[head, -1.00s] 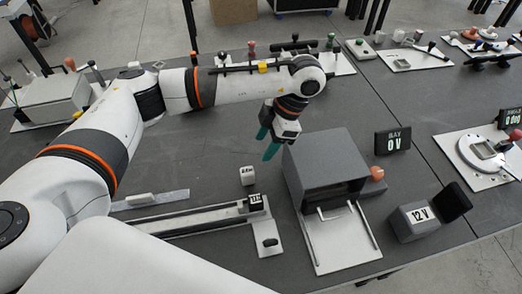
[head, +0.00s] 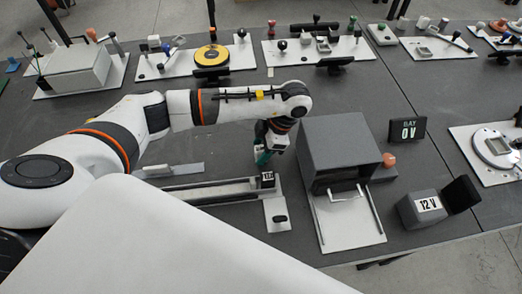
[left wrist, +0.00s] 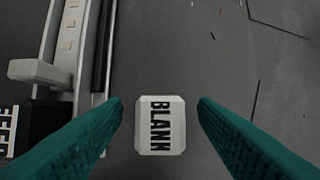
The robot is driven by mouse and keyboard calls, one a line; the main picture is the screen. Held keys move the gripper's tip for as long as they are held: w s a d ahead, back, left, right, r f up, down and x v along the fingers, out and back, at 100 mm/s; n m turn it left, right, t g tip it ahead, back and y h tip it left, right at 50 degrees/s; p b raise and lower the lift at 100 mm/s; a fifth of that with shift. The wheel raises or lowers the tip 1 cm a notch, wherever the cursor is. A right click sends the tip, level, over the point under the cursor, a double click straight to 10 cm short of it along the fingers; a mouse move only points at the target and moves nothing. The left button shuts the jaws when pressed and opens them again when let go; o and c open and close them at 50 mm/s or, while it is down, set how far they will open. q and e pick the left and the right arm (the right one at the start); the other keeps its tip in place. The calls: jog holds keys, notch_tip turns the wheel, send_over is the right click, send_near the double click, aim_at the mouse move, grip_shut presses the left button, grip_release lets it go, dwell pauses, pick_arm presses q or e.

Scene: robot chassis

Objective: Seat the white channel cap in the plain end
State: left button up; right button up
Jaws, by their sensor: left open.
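A white block marked BLANK (left wrist: 160,125), the likely cap, lies on the dark table in the left wrist view. My left gripper (left wrist: 160,102) is open, with its green fingers on either side of the block and visible gaps to it. In the head view the left gripper (head: 263,155) points down behind the channel's right end and mostly hides the block. The long pale channel (head: 215,190) runs left to right. A black block with a white label (head: 267,180) sits at its right end; it reads FEED in the left wrist view (left wrist: 14,130). My right gripper is not in view.
A grey box with a tray (head: 340,150) stands just right of the gripper. A pale strip (head: 180,169) lies behind the channel, and a small plate with a black knob (head: 278,216) lies before its right end.

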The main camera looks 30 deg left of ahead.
pick_arm(q)
jog(key=shift+f, duration=0.25)
jog(key=c, duration=1)
jog(key=shift+c, duration=0.2)
jog(key=shift+r, duration=0.15)
